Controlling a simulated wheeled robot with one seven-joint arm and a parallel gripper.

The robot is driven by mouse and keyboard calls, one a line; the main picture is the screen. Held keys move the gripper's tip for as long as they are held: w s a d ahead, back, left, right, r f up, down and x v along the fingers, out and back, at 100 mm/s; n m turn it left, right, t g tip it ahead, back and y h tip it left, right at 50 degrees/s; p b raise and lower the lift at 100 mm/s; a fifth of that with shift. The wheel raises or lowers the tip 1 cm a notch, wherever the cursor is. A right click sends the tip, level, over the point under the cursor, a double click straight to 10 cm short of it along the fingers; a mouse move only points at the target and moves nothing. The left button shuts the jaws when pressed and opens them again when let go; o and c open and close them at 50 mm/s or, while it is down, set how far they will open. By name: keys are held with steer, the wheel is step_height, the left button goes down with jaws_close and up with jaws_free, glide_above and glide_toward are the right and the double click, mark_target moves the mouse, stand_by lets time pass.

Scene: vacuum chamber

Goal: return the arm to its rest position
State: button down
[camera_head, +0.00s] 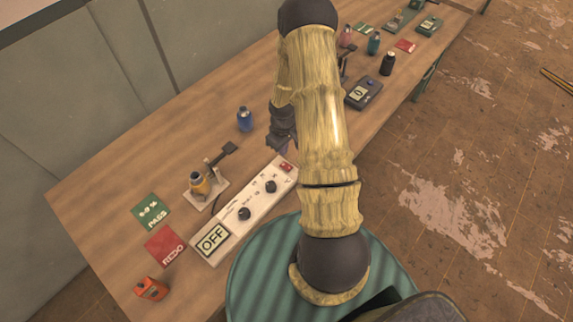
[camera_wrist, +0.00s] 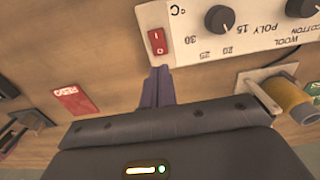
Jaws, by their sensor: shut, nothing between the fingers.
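My yellow and dark arm reaches from the front of the head view up over the wooden table. My gripper (camera_wrist: 158,74) is shut and empty, its two purple fingers together. In the head view it (camera_head: 290,149) is partly hidden behind my arm, above the far end of a white control panel. In the wrist view the fingertips appear just below the panel's red rocker switch (camera_wrist: 158,41); I cannot tell whether they touch it. The white panel (camera_head: 228,215) has dark knobs and a display reading OFF (camera_head: 212,239).
A holder with an amber bottle (camera_head: 200,184), a blue bottle (camera_head: 244,119), a green PASS card (camera_head: 151,212), a red REDO card (camera_head: 164,246) and an orange-red box (camera_head: 151,289) surround the panel. A black bottle (camera_head: 387,64) and dark device (camera_head: 363,93) stand farther right. Open floor lies right.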

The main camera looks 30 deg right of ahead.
stand_by(0.3)
steer(key=s+a+r+m+t+b, duration=0.1)
steer(key=s+a+r, duration=0.15)
steer(key=r, duration=0.45)
steer(key=s+a+r+m+b, duration=0.1)
steer(key=a+r+b, duration=0.1)
steer(key=a+r, duration=0.35)
steer(key=s+a+r+m+t+b, duration=0.1)
steer(key=s+a+r+m, duration=0.1)
steer(key=s+a+r, duration=0.3)
steer(key=s+r, duration=0.4)
steer(key=shift+a+t+b, duration=0.3)
steer(key=shift+b, duration=0.05)
